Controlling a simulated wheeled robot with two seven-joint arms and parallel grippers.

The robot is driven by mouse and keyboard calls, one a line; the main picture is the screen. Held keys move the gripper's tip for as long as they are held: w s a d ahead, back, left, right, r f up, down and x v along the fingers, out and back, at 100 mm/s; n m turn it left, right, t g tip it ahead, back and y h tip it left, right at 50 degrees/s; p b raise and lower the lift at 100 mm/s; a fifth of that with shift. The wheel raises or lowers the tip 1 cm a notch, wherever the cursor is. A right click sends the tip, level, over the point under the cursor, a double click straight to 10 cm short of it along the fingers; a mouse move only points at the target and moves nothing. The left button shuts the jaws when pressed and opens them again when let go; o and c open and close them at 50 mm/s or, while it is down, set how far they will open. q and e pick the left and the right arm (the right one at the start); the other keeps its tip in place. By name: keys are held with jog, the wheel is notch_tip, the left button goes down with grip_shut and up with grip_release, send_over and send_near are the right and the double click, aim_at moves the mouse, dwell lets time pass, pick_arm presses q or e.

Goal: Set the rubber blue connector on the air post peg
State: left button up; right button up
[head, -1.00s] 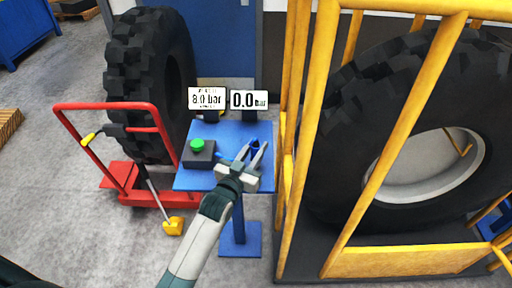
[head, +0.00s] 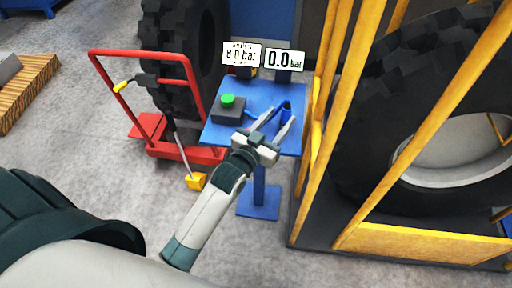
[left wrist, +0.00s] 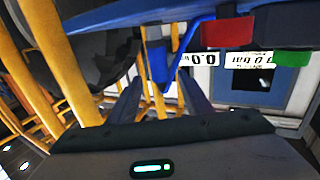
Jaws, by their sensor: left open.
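The blue connector (head: 286,105) is at the right part of the blue post table (head: 262,92). My left gripper (head: 281,115) is open, its fingers reaching over the table toward the connector. In the left wrist view the blue connector (left wrist: 157,66) shows between the two spread fingers of the left gripper (left wrist: 160,92). I cannot tell whether the fingers touch it. A blue hose-like piece (left wrist: 190,47) runs beside it there. The air post peg cannot be made out clearly. My right gripper is not in view.
A dark box with a green button (head: 228,100) sits left of the gripper. Displays reading 8.0 bar (head: 241,54) and 0.0 bar (head: 285,59) stand behind. A yellow cage (head: 330,120) with a big tyre (head: 375,150) is close on the right; a red trolley (head: 150,127) is left.

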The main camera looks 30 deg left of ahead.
pick_arm(q)
jog(key=s+a+b, duration=0.1)
jog(key=s+b, duration=0.2)
jog(key=s, duration=0.9)
jog(key=shift+a, duration=0.35)
jog(key=shift+s, duration=0.1)
